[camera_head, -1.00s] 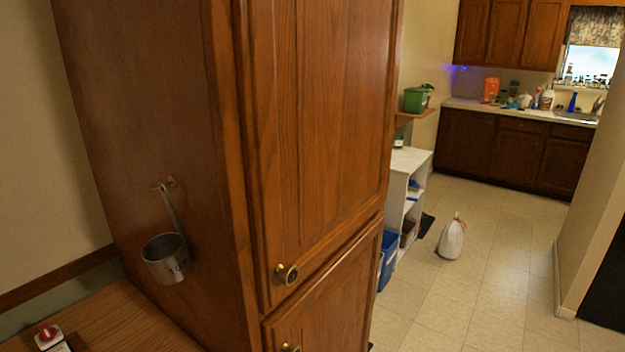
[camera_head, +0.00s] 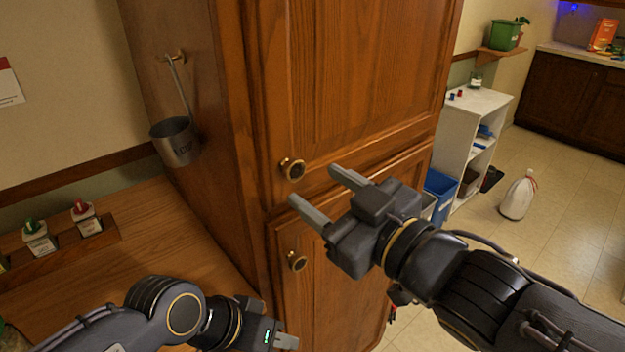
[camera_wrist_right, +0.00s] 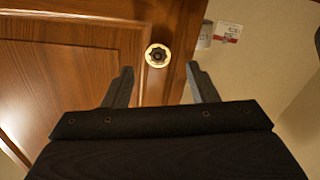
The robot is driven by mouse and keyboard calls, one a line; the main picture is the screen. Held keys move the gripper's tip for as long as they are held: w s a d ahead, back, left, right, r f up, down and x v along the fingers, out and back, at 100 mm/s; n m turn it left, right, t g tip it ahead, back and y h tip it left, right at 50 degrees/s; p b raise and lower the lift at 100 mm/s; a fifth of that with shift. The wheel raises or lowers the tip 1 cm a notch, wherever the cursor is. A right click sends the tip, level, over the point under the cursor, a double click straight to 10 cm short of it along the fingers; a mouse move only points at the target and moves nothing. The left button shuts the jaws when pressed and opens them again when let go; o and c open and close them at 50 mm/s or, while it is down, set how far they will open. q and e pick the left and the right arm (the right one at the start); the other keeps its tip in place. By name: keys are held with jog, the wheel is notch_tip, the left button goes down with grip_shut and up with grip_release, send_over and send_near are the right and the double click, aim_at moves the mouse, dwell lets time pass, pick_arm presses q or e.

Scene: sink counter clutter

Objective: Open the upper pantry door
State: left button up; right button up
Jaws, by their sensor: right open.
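The upper pantry door (camera_head: 350,75) is brown wood and closed, with a round brass knob (camera_head: 292,169) at its lower left corner. The lower pantry door (camera_head: 335,270) is also closed, with its own knob (camera_head: 297,261). My right gripper (camera_head: 320,192) is open and empty, in front of the cabinet just right of and below the upper knob. In the right wrist view a brass knob (camera_wrist_right: 157,56) shows beyond and between the open fingers (camera_wrist_right: 158,82), apart from them. My left gripper (camera_head: 284,341) is low by the counter; its fingers are only partly seen.
A metal cup (camera_head: 176,142) hangs on the cabinet's left side. A wooden counter (camera_head: 150,215) carries a rack with small bottles (camera_head: 86,219).

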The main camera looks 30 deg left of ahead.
aim_at(297, 172)
jog(key=x, duration=0.5)
jog(key=shift+w, duration=0.15)
grip_shut()
